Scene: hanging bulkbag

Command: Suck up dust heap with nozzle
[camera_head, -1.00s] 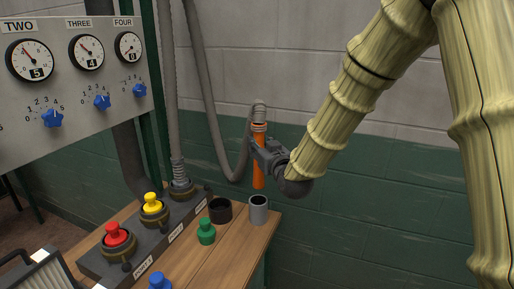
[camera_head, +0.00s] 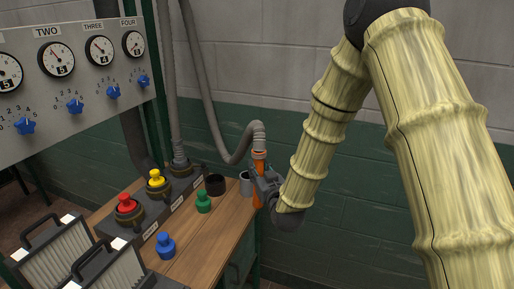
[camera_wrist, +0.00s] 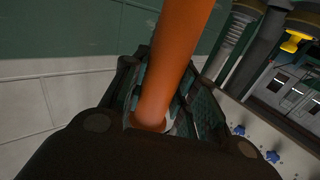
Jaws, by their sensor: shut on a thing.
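An orange nozzle (camera_head: 259,163) on a grey ribbed hose (camera_head: 233,157) is held roughly upright in my gripper (camera_head: 259,184). It is just beyond the right edge of the wooden table, beside the grey cup. The gripper is shut on the nozzle. In the wrist view the orange tube (camera_wrist: 178,50) runs between the gripper's fingers (camera_wrist: 160,95). No dust heap shows in either view.
Red (camera_head: 126,204) and yellow (camera_head: 156,180) plugs sit in ports. A gauge panel (camera_head: 75,100) stands left.

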